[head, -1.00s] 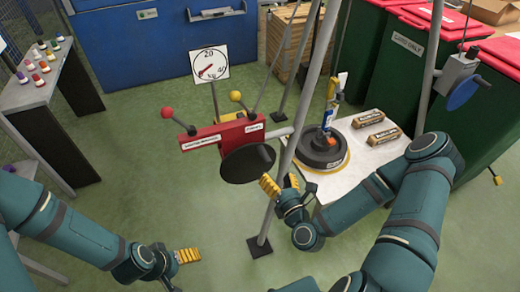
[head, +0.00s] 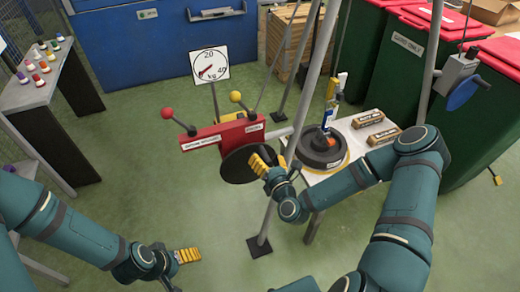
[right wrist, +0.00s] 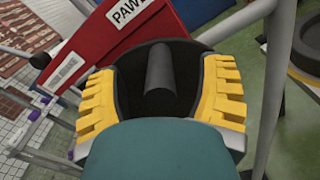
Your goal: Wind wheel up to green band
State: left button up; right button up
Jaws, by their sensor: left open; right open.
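A black wheel (head: 237,167) with a dark crank handle sits on the front of a red winch box (head: 208,138). In the right wrist view, the handle (right wrist: 160,80) stands between the yellow fingers of my right gripper (right wrist: 162,100); both fingers are apart, with gaps beside the handle. In the head view my right gripper (head: 264,161) covers the wheel's right side. My left gripper (head: 187,255) is open and empty, low over the floor.
A grey pole (head: 268,215) stands right of the wheel. Two levers with a red knob (head: 167,113) and a yellow knob (head: 235,96) rise from the box. A black weight (head: 322,150) is on the white table (head: 348,158).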

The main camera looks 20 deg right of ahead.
aim_at(271, 153)
grip_shut()
jog(key=d+f+m+b, duration=0.2)
jog(key=m, duration=0.1)
jog(key=shift+d+m, duration=0.25)
jog(key=shift+m, duration=0.05)
dwell(0.3)
jog(key=shift+s+d+f+m, duration=0.1)
jog(key=shift+d+f+m, duration=0.3)
jog(key=shift+m, duration=0.3)
jog(key=shift+d+f+m, duration=0.35)
jog(key=shift+f+m, duration=0.4)
jog(key=shift+m, duration=0.35)
